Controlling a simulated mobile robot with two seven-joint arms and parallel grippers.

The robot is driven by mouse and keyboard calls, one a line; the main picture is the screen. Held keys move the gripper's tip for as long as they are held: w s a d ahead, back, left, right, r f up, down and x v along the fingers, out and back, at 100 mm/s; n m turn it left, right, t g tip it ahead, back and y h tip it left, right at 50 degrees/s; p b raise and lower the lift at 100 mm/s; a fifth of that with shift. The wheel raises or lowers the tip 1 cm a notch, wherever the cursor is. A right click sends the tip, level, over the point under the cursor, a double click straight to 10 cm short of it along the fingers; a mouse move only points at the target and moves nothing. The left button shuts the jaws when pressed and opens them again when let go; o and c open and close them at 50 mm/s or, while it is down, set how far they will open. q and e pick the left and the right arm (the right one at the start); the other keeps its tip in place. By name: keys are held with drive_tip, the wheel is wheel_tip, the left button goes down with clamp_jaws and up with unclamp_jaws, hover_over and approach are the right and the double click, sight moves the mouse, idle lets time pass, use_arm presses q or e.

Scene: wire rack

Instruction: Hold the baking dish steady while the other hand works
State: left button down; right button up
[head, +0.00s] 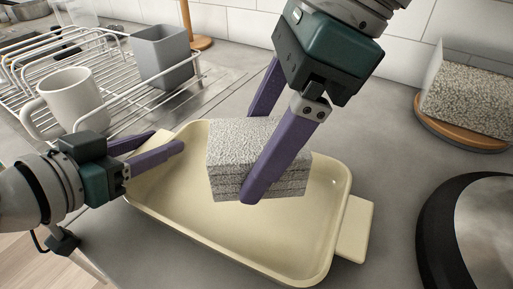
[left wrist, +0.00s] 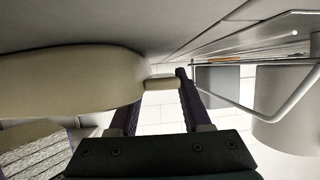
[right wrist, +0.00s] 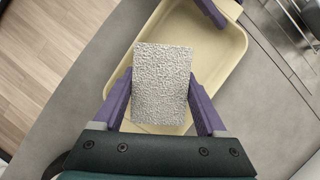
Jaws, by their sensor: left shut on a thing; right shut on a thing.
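The cream baking dish (head: 320,230) stands on the grey counter with a tab handle at each end. My left gripper (head: 168,146) is at its left end, shut on the left handle (head: 150,145); in the left wrist view that handle (left wrist: 163,83) shows near the fingers. My right gripper (head: 258,150) is shut on a grey, rough-textured block (head: 228,150), apparently a sponge or scrubber, over the inside of the dish. The block (right wrist: 162,85) also shows between the fingers in the right wrist view. Whether it touches the dish floor is hard to tell.
A wire rack (head: 110,70) at the back left holds a white mug (head: 72,98) and a grey cup (head: 162,57). A round wooden board (head: 455,128) with a speckled block (head: 470,85) stands at the right. A dark-rimmed round object (head: 480,235) is at front right.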

use_arm(q)
drive_tip(key=shift+c, duration=1.4)
unclamp_jaws()
